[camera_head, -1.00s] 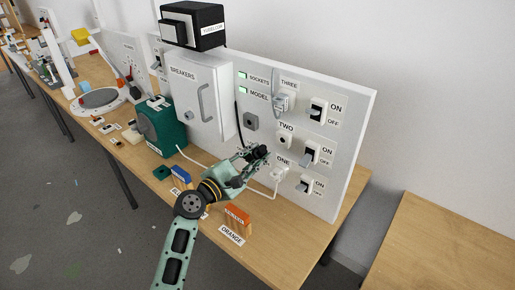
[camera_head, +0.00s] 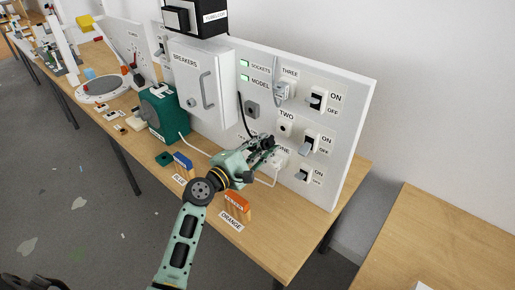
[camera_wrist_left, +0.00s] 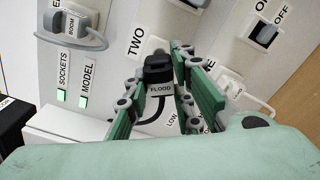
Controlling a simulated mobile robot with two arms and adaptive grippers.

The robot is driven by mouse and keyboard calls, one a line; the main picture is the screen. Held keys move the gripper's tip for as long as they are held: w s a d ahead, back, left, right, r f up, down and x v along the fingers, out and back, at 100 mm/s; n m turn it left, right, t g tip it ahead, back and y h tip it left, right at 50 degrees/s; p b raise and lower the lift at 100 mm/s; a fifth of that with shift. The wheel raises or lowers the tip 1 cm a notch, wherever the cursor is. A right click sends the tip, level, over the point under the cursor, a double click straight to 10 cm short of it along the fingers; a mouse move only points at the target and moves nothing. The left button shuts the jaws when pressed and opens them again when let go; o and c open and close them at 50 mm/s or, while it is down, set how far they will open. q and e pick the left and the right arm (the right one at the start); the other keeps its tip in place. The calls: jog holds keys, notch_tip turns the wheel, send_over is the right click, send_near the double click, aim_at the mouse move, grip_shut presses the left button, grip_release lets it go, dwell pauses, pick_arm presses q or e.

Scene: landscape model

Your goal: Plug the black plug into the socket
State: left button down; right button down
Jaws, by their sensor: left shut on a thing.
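The black plug (camera_wrist_left: 158,70), labelled FLOOD, is between the fingers of my left gripper (camera_head: 266,143). The gripper is shut on it, in front of the white socket panel (camera_head: 345,100). In the left wrist view, the plug's far end points at the panel by the TWO label (camera_wrist_left: 136,42). In the head view, socket TWO (camera_head: 285,130) shows a dark opening just above and right of the gripper. The plug mostly hides the socket in the wrist view, and I cannot tell whether they touch. A black cable (camera_head: 241,108) hangs beside the gripper. My right gripper is not seen.
A white plug (camera_head: 281,157) sits at socket ONE, close below the gripper. A plug labelled ROOM (camera_wrist_left: 76,24) sits at THREE. Switches (camera_head: 308,146) line the panel's right side. The blue (camera_head: 182,160) and orange (camera_head: 238,201) blocks stand on the table by my arm.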

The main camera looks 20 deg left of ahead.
aim_at(269, 139)
pick_arm(q)
jog(key=shift+x, duration=1.5)
jog(key=shift+w+d, duration=0.1)
jog(key=shift+w, duration=0.25)
dwell(0.3)
jog(key=shift+b+x, duration=0.4)
jog(key=shift+x, duration=1.05)
jog(key=c, duration=1.4)
grip_release()
jog(key=shift+c, duration=0.2)
